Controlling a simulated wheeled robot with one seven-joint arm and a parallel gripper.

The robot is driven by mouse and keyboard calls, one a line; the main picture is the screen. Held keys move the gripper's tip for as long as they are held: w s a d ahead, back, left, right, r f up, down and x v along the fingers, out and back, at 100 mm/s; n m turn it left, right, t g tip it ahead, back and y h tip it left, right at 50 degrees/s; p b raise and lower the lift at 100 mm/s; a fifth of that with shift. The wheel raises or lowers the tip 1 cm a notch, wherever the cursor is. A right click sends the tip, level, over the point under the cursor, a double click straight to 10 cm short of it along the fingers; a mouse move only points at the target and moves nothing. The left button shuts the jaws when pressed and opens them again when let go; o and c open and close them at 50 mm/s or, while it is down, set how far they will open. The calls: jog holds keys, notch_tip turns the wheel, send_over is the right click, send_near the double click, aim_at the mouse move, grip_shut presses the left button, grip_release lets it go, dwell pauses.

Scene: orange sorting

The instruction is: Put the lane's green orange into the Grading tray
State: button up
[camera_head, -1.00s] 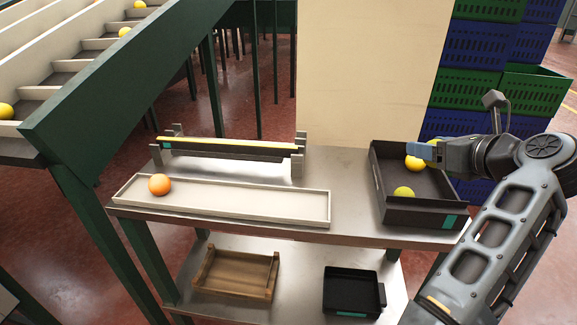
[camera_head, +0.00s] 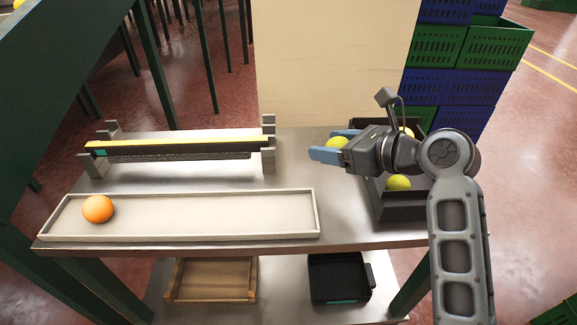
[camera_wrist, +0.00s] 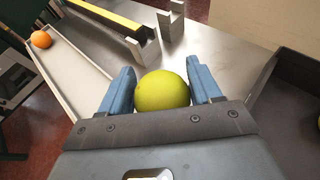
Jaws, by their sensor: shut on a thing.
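My gripper (camera_head: 334,144) is shut on a yellow-green orange (camera_wrist: 163,90), held between the blue fingers. In the head view this green orange (camera_head: 339,143) is above the table, just left of the dark tray (camera_head: 402,208). The dark tray holds a yellow-green orange (camera_head: 398,183) near its front and another fruit (camera_head: 406,131) towards its back, partly hidden by my arm. A long pale tray (camera_head: 200,233) lies at the left front of the table, with one orange-coloured orange (camera_head: 97,209) at its left end. I cannot read any tray name.
A low rack with a yellow bar (camera_head: 180,142) stands behind the pale tray. Bare metal tabletop (camera_head: 300,173) lies between the rack and the dark tray. A wooden crate (camera_head: 212,292) and a small black tray (camera_head: 340,290) sit on the lower shelf. Stacked crates (camera_head: 465,60) stand behind.

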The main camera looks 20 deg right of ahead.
send_over(297, 179)
notch_tip(297, 179, down, 4)
jog(key=shift+f, duration=2.15)
jog(key=o, duration=1.1)
jog(key=shift+f, duration=0.2)
jog(key=shift+c, duration=0.2)
